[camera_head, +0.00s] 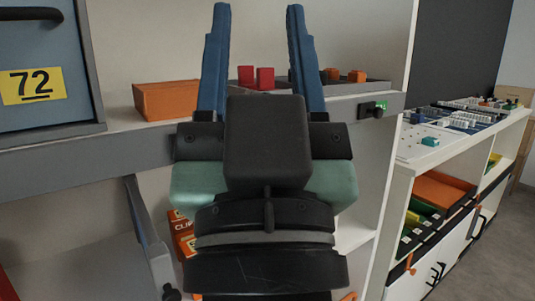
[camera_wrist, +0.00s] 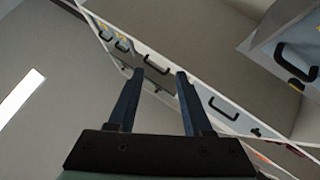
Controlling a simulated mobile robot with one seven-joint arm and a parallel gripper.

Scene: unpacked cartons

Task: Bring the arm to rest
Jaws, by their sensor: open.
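My gripper (camera_head: 258,40) is in the middle of the head view, in front of a shelf unit, with its two blue fingers pointing up and spread apart. It is open, and nothing shows between the fingers. The wrist view also shows my gripper (camera_wrist: 157,80) with the fingers apart and empty. My gripper and wrist hide part of the shelf behind them.
A shelf board (camera_head: 75,157) crosses behind my gripper. It bears an orange box (camera_head: 166,100), red blocks (camera_head: 265,77) in a grey tray (camera_head: 375,87), and a blue-grey case (camera_head: 40,118) marked 72. A white counter (camera_head: 425,152) with trays stands at right; the floor (camera_head: 490,255) beside it is clear.

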